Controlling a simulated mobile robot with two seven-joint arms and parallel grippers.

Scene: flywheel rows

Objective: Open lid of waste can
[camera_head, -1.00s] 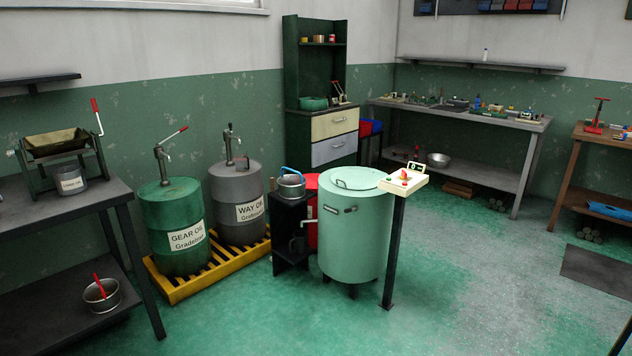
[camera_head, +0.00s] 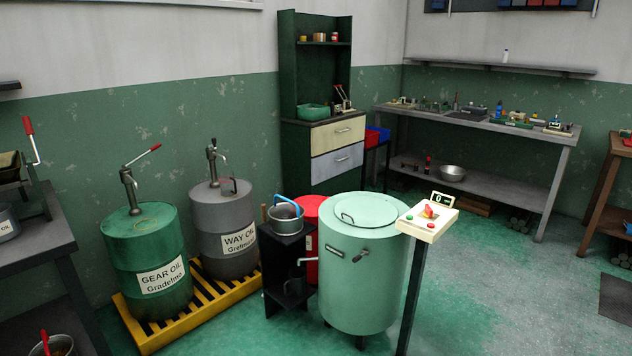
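A red can (camera_head: 311,240) stands on the floor, mostly hidden behind a black stand and a pale green drum. Only a strip of its side and part of its top show, and I cannot tell how its lid sits. The pale green drum (camera_head: 362,270) has a round flat lid (camera_head: 375,210) with a loop handle, lying shut on top. I cannot tell for certain which of the two is the waste can. Neither of my grippers is in view.
A control box on a post (camera_head: 427,220) stands right of the drum. The black stand (camera_head: 287,265) holds a pot (camera_head: 285,219). Two oil drums stand on a yellow pallet (camera_head: 215,290) at left. Green floor (camera_head: 470,310) is clear at front right.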

